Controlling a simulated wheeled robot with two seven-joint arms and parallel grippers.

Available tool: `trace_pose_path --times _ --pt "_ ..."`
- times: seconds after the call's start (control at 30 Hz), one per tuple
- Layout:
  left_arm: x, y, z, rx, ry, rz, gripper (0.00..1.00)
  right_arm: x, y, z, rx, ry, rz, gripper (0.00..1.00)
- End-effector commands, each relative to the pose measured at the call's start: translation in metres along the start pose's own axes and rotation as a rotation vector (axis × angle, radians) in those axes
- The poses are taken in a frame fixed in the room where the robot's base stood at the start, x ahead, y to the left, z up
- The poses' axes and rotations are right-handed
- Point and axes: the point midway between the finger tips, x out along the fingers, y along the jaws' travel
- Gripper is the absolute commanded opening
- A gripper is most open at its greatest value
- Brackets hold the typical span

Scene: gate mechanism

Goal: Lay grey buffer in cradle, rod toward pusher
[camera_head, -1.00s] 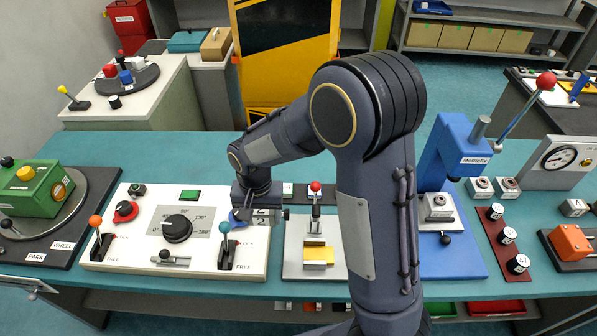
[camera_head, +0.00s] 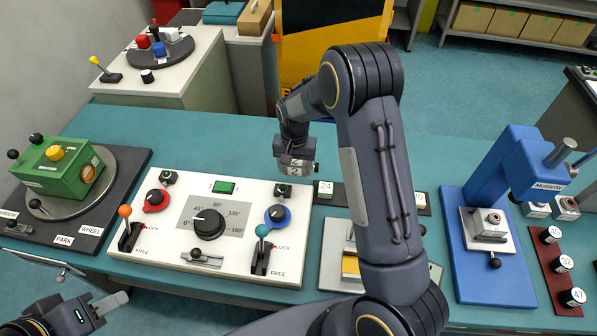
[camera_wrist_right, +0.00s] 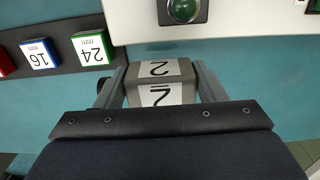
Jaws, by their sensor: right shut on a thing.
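My right gripper (camera_head: 295,166) is shut on a grey block (camera_wrist_right: 160,82) marked "2" on two faces, which I take for the buffer. It is held above the table behind the dial panel. In the right wrist view, the fingers (camera_wrist_right: 162,84) grip its two sides. A dark round part shows beside the left finger; I cannot tell whether it is the rod. A pale fixture (camera_head: 336,268) with a yellow piece (camera_head: 350,267) stands right of the panel; my right arm hides much of it, and I cannot make out cradle or pusher. My left gripper (camera_head: 108,304) is low at the left.
The white dial panel (camera_head: 180,250) has levers and knobs standing up. A rack with a green "24" block (camera_head: 326,188) lies behind the fixture. A blue press (camera_head: 490,265) stands right, a green housing (camera_head: 66,172) left. The table behind the panel is clear.

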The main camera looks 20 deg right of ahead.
Motion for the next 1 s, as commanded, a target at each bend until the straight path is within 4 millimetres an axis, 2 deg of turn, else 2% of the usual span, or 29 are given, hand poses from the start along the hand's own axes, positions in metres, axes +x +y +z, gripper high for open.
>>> trace_pose_path --times 0.1,0.37,0.53,0.93,0.97,1.0 --pt "0.003 -0.001 0.001 0.0 0.0 0.0 0.36 0.015 0.001 -0.012 0.002 0.002 -0.002 0.27" --pt "0.008 -0.004 0.004 0.0 0.0 0.0 0.36 0.03 0.002 -0.024 0.002 0.002 -0.001 0.27" --pt "0.018 -0.008 0.009 0.0 0.0 0.0 0.36 0.057 0.002 -0.024 0.001 0.0 -0.001 0.27" --pt "0.021 -0.01 0.011 0.0 0.0 0.0 0.36 0.062 0.002 -0.024 0.001 0.002 -0.002 0.27" --pt "0.021 -0.01 0.011 0.0 0.0 0.0 0.36 0.062 0.002 -0.024 0.001 0.001 -0.001 0.65" --pt "0.02 -0.009 0.01 0.0 0.0 0.0 0.36 0.061 0.002 -0.024 0.001 0.001 -0.001 0.7"
